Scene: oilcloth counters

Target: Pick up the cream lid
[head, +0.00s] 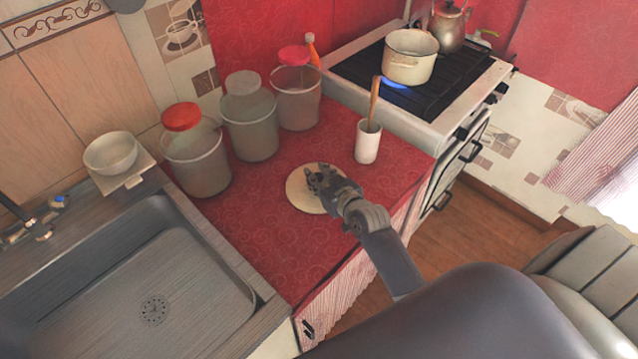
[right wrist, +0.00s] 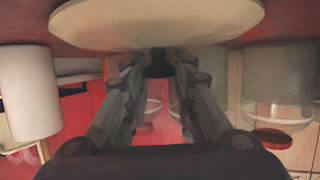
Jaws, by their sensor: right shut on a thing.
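The cream lid (head: 299,195) is a round, flat disc at the middle of the red counter, partly hidden under my right gripper (head: 322,180). In the right wrist view the lid (right wrist: 160,18) spans the top of the picture, and a small dark knob (right wrist: 158,66) shows at its middle. My right gripper (right wrist: 158,85) has its fingers on either side of this knob and is shut on the lid by it. I cannot tell whether the lid touches the counter. My left gripper is not in view.
Several clear canisters, such as the nearest red-lidded one (head: 196,160), stand along the back. A white cup (head: 367,142) with a wooden utensil stands right of the lid. A cream pot (head: 410,58) is on the lit stove. The sink (head: 150,285) is left; the counter's front is clear.

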